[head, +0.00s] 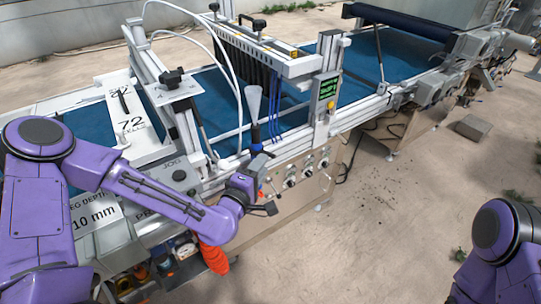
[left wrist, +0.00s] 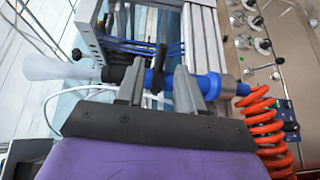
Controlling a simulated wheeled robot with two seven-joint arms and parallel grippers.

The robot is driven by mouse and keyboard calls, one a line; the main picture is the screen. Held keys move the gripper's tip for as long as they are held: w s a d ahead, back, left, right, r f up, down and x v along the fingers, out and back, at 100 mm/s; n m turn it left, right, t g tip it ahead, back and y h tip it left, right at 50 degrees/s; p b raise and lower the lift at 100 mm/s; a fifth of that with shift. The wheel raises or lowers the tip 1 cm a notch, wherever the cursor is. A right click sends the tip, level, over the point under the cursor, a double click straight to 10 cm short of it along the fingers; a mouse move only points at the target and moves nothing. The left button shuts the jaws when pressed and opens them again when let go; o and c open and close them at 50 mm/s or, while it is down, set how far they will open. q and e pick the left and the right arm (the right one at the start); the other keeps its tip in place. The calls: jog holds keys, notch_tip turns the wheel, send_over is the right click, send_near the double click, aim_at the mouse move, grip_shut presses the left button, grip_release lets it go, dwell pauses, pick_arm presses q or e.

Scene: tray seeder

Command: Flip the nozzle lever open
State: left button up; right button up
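The nozzle shows in the head view as a pale cone (head: 253,100) on a blue lower part (head: 256,136), upright at the front rail of the machine. In the left wrist view, its whitish cone (left wrist: 52,67) points left and its blue body (left wrist: 208,86) runs across. A small black piece (left wrist: 160,57), which looks like the lever, shows between the fingertips; its exact position is hard to tell. My right gripper is out of view.
An orange coiled hose (left wrist: 265,125) runs from the nozzle's end. A front panel with knobs (head: 292,182) and a display post (head: 326,95) stand close by. Thin blue tubes (head: 277,95) and white hoses (head: 237,80) hang near the nozzle. Bare floor (head: 400,220) lies right.

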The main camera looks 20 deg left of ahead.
aim_at(270, 155)
pick_arm(q)
jog(key=w, duration=0.6)
jog(key=shift+w+d+f+p, duration=0.2)
jog(key=shift+d+f+p, duration=0.1)
jog(key=shift+d+p, duration=0.1)
grip_shut()
jog(key=shift+w+d+f+n+y+b, duration=0.15)
jog(key=shift+w+f+n+y+b, duration=0.1)
jog(key=shift+n+y+b, duration=0.55)
jog(key=shift+w+r+y+b, duration=0.2)
jog(key=shift+y+b, duration=0.1)
jog(key=shift+y, duration=0.6)
grip_release()
jog(key=shift+s, duration=0.1)
